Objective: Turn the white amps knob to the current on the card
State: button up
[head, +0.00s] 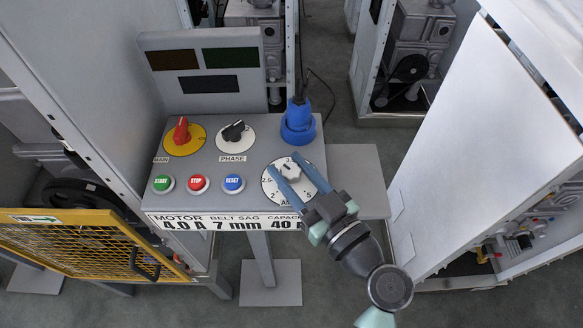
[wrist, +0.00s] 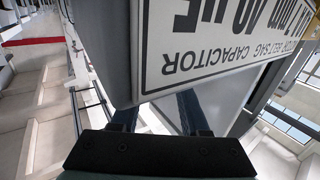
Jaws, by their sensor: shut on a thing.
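The white amps knob (head: 291,171) sits on a round white dial (head: 270,190) at the right of the grey panel. The dial shows 2, 2.5, 3 and 5; my fingers cover other marks and I cannot tell where the pointer stands. My gripper (head: 287,164) reaches in from the lower right, its two blue fingers shut on the knob's sides. The card (head: 225,222) on the panel's front edge appears to read motor 4.0 A, belt sag 7 mm, capacitor 40. In the wrist view the card (wrist: 220,45) is upside down, and the knob is hidden.
A blue plug (head: 298,122) stands just behind the dial. A black phase knob (head: 233,131), a red knob (head: 181,131) on yellow, and green, red and blue buttons (head: 234,183) lie to the left. A yellow mesh guard (head: 85,245) is at lower left, a white cabinet (head: 480,150) at right.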

grip_shut()
